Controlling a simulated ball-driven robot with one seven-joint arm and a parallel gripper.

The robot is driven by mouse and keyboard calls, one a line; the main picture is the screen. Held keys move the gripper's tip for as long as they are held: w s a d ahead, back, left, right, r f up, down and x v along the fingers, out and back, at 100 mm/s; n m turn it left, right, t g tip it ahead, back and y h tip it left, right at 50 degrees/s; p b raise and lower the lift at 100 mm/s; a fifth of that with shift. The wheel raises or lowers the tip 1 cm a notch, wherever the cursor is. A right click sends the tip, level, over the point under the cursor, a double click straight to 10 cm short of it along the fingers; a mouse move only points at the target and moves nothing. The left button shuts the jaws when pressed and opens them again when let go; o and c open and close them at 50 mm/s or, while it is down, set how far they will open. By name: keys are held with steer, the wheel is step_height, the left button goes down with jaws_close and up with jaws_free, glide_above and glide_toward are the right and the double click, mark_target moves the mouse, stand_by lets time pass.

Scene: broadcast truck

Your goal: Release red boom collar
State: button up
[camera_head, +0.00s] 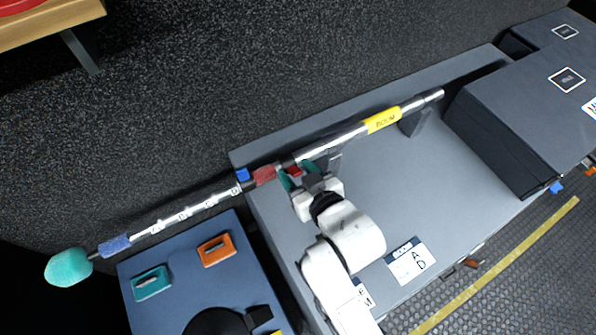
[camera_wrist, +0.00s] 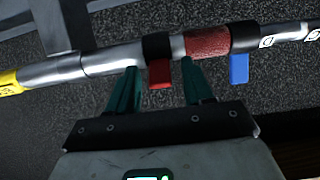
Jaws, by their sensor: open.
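The boom pole (camera_head: 335,142) lies diagonally above the grey case, with a yellow BOOM label (camera_head: 383,121) and a teal foam tip (camera_head: 68,267) at its far left end. A black collar (camera_wrist: 157,46) with a red lever (camera_wrist: 160,75) sits on the pole; the lever also shows in the head view (camera_head: 295,171). My gripper (camera_wrist: 159,66) is open, its teal fingers on either side of the red lever, with gaps showing between. In the head view my gripper (camera_head: 292,178) is at the pole; the fingers partly hide the collar there.
A red grip (camera_wrist: 207,40) and a collar with a blue lever (camera_wrist: 239,68) sit beside the red lever. A post (camera_head: 412,123) supports the pole near its right end. Dark cases (camera_head: 525,110) stand at right. A blue case (camera_head: 185,290) with teal and orange pieces is lower left.

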steer(key=shift+c, duration=0.2)
jaws_close()
steer(key=shift+d+f+t+y+b, duration=0.1)
steer(key=shift+f+t+y+b, duration=0.3)
steer(key=shift+b, duration=0.65)
steer(key=shift+s+b, duration=0.15)
steer(key=shift+b, duration=0.55)
steer(key=shift+t, duration=0.3)
steer(key=shift+o, duration=0.2)
jaws_free()
steer(key=v, duration=1.1)
steer(key=shift+b, duration=0.45)
